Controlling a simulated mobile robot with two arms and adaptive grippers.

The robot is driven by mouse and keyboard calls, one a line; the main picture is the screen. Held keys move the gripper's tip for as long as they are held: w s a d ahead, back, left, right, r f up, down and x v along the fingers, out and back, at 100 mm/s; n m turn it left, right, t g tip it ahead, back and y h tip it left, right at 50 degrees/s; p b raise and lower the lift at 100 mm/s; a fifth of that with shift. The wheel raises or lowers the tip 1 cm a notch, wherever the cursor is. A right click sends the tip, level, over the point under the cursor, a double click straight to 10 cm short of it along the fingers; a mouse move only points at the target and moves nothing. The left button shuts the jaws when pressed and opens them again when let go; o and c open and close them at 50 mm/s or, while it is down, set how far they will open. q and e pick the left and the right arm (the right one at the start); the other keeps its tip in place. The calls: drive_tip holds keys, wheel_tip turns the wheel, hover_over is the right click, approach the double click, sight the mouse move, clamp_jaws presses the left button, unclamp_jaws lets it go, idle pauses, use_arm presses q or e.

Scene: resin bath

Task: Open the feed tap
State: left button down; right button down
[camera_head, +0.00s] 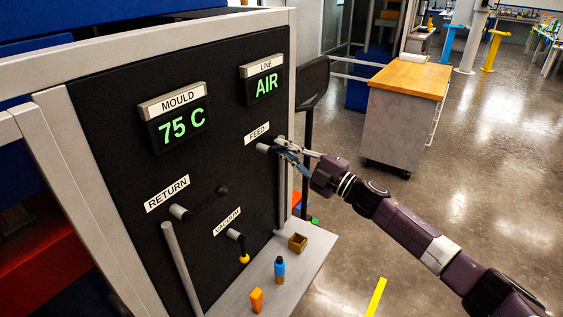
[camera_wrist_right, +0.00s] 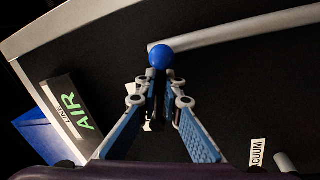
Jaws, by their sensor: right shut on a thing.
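The feed tap (camera_head: 262,147) sticks out of the black panel under the FEED label (camera_head: 257,132). My right gripper (camera_head: 286,148) is at the tap, to the right of its grey stub. In the right wrist view the tap's blue ball knob (camera_wrist_right: 160,57) shows just beyond the fingertips. The dark lever behind the knob lies between the two fingers of the right gripper (camera_wrist_right: 158,88), which are shut on it. The fingers hide much of the lever in both views. My left gripper is in neither view.
The panel also bears the return tap (camera_head: 205,203), the vacuum tap (camera_head: 240,245) with a yellow knob, and the MOULD (camera_head: 180,128) and LINE (camera_head: 264,84) displays, reading 75 C and AIR. A shelf below holds a blue-topped bottle (camera_head: 279,269), an orange item (camera_head: 256,300) and a brown box (camera_head: 298,242).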

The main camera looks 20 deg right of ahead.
drive_tip(key=n, duration=0.1)
drive_tip(key=n+b, duration=0.1)
drive_tip(key=shift+w+d+r+n+y, duration=0.1)
drive_tip(key=shift+r+n+y, duration=0.2)
drive_tip(key=shift+r, duration=0.1)
drive_tip(key=shift+r+n+g+y+b, duration=0.3)
drive_tip(key=shift+r+n+g+b, duration=0.25)
drive_tip(key=shift+n, duration=0.45)
drive_tip(key=c, duration=2.1)
unclamp_jaws()
drive_tip(key=v, duration=1.2)
drive_tip(key=shift+f, duration=0.1)
